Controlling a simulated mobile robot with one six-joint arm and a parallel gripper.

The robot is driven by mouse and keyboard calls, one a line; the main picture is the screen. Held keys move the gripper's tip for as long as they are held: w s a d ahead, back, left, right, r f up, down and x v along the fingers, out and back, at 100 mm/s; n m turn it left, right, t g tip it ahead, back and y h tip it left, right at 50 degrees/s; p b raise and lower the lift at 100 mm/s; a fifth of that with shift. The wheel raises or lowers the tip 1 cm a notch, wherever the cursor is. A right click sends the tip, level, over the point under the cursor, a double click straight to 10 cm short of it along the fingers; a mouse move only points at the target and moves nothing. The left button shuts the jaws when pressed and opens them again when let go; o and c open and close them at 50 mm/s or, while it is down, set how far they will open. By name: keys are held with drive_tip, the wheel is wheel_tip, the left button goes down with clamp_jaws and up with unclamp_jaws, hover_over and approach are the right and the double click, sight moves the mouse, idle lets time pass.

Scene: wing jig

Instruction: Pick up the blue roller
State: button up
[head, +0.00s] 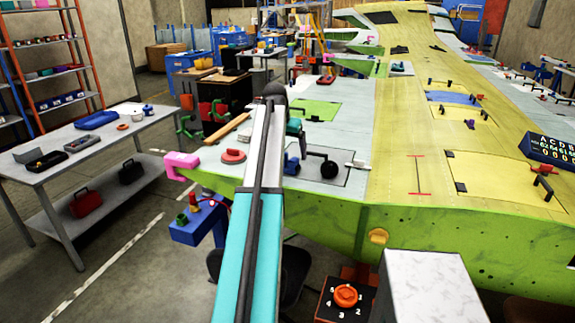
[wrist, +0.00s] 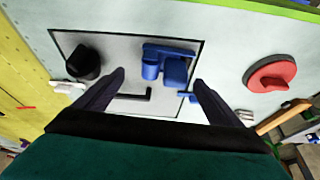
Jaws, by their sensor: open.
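The blue roller (wrist: 172,66) lies on a grey square panel outlined in black. It shows in the wrist view between and just beyond my fingertips, and in the head view (head: 291,164) just right of my arm. My gripper (wrist: 160,78) is open, with its two dark fingers spread and nothing between them that I can see held. The fingers look apart from the roller; the exact height above it I cannot tell. A smaller blue piece (wrist: 188,97) shows beside the right finger; whether it belongs to the roller I cannot tell.
A black knob-like tool (wrist: 82,62) sits left of the roller in the wrist view. A black handle (wrist: 134,96) lies near the left finger. A red disc (wrist: 270,76) stands to the right, with a wooden bar (wrist: 283,117) beyond.

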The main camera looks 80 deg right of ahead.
sight(288, 158)
drive_tip(key=shift+w+p+x, duration=0.1)
drive_tip(key=shift+p+x, duration=0.4)
drive_tip(key=shift+x, duration=0.65)
drive_tip(key=shift+w+p+x, duration=0.15)
drive_tip(key=shift+p+x, duration=0.35)
drive_tip(key=shift+x, duration=0.65)
drive_tip(key=shift+d, duration=0.1)
drive_tip(key=shift+c, duration=0.3)
drive_tip(key=c, duration=1.2)
drive_tip(key=shift+r, duration=0.15)
drive_tip(key=shift+r+b, duration=0.9)
drive_tip(key=shift+r, duration=0.55)
drive_tip(key=shift+s+r, duration=0.1)
drive_tip(key=shift+r, duration=0.05)
drive_tip(key=s+a+b, duration=0.1)
drive_tip(key=s+a, duration=0.1)
drive_tip(key=a, duration=0.2)
drive_tip(key=s+a+r+b, duration=0.1)
drive_tip(key=s+a+b, duration=0.1)
drive_tip(key=a, duration=0.3)
drive_tip(key=s+a+b, duration=0.1)
drive_tip(key=s+a, duration=0.2)
drive_tip(key=a, duration=0.2)
drive_tip(key=shift+s+r, duration=0.3)
drive_tip(key=shift+s, duration=0.05)
